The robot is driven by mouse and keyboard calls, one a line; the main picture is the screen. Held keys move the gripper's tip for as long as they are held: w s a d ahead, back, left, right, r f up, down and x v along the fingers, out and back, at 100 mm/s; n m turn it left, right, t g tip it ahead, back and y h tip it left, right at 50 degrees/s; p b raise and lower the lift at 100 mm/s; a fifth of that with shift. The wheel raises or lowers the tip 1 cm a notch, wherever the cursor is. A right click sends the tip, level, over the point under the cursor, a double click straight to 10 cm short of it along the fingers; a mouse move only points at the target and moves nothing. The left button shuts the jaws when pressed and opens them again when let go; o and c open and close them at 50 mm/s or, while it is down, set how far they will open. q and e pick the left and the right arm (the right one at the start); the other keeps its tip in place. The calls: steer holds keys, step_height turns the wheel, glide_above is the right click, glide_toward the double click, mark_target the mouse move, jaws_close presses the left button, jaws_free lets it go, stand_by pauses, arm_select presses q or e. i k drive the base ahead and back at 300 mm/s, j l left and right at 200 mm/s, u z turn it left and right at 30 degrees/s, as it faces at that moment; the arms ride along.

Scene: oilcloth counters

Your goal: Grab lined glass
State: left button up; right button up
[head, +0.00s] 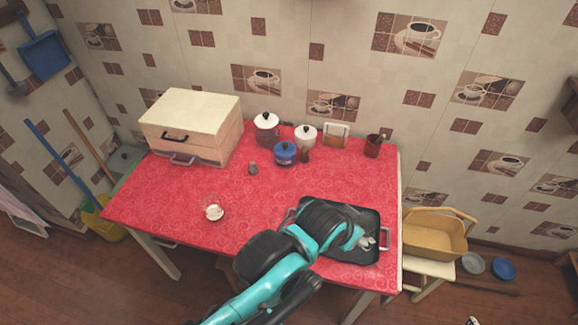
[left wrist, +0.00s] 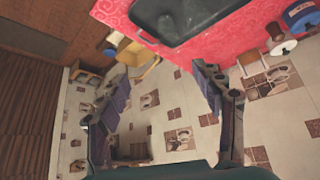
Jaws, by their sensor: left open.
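A small clear glass with a whitish look (head: 213,212) stands on the left front part of the red table (head: 160,205); its lines are too small to make out. My left gripper (head: 372,241) is over the black tray on the right of the table, well to the right of the glass. The left wrist view shows the same gripper (left wrist: 162,80) with its fingers wide apart and nothing between them. The glass does not show in the left wrist view. My right gripper is in neither view.
The black tray (head: 368,215) is partly hidden by my arm; it also shows in the left wrist view (left wrist: 178,22). A cream bread box (head: 195,112), a blue pot (head: 285,153), white-lidded canisters and a dark red cup (head: 373,146) stand along the back. The table around the glass is clear.

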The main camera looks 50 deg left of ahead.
mark_target(211, 202)
steer(key=u, duration=2.4)
steer(key=i+j, duration=0.25)
steer(key=j, duration=0.15)
steer(key=i+j, duration=0.3)
steer(key=j, duration=0.15)
steer(key=i+j+z, duration=0.15)
steer(key=z, duration=0.3)
steer(key=j+z, duration=0.45)
steer(key=i+j+z, duration=0.1)
steer(key=j+z, duration=0.15)
steer(key=z, duration=0.75)
